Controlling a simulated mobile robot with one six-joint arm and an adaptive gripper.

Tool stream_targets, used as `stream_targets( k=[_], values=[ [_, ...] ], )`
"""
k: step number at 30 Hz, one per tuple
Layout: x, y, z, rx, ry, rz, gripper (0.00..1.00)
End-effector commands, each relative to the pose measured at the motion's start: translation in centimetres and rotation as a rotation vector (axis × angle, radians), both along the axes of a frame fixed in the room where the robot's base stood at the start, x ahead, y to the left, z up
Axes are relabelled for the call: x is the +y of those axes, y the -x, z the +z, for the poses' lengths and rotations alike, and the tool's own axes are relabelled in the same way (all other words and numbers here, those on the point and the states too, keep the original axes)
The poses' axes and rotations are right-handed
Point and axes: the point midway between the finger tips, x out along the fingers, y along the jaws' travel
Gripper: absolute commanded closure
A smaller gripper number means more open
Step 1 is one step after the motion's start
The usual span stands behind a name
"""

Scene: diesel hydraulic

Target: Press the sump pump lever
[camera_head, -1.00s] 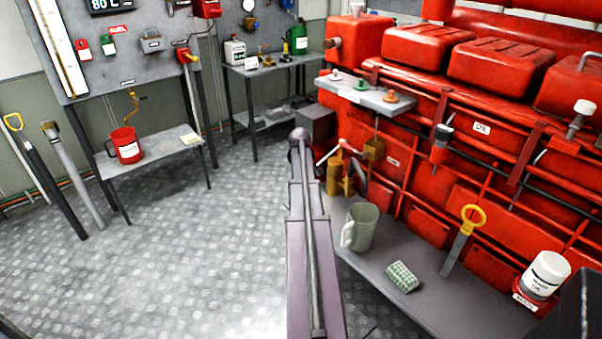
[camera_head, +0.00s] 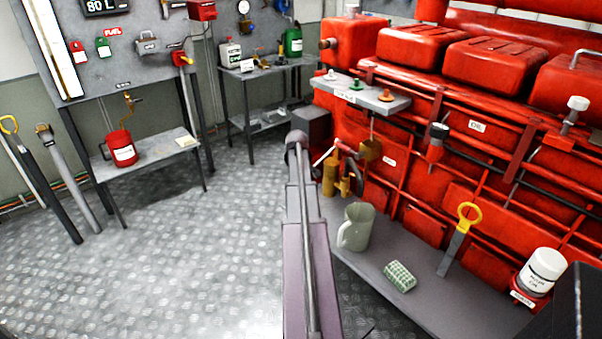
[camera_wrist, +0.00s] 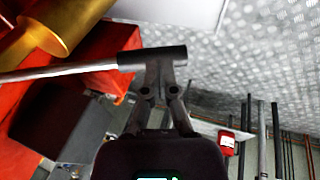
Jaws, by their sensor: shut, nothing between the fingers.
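The sump pump is a brass cylinder (camera_head: 330,178) low at the red engine's near left corner; it also fills the upper left of the wrist view (camera_wrist: 62,22). Its lever shows in the wrist view as a pale metal rod (camera_wrist: 70,71) running to a dark cylindrical grip (camera_wrist: 130,59). My gripper (camera_wrist: 158,82) is shut and empty, its fingertips at the dark grip. I cannot tell whether they touch it or are just short of it. In the head view a short pale piece of the lever (camera_head: 323,157) shows beside my arm, which hides the gripper.
A workbench with a red can (camera_head: 121,150) stands left. The floor (camera_head: 200,260) between is open.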

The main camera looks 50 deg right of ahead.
Motion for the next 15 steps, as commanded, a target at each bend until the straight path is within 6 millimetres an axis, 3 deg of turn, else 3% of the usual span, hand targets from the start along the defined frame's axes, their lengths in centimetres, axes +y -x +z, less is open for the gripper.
stream_targets(
  k=[15],
  values=[
    [1.6,0.4,3.5,0.001,0.003,-0.001,1.00]
  ],
)
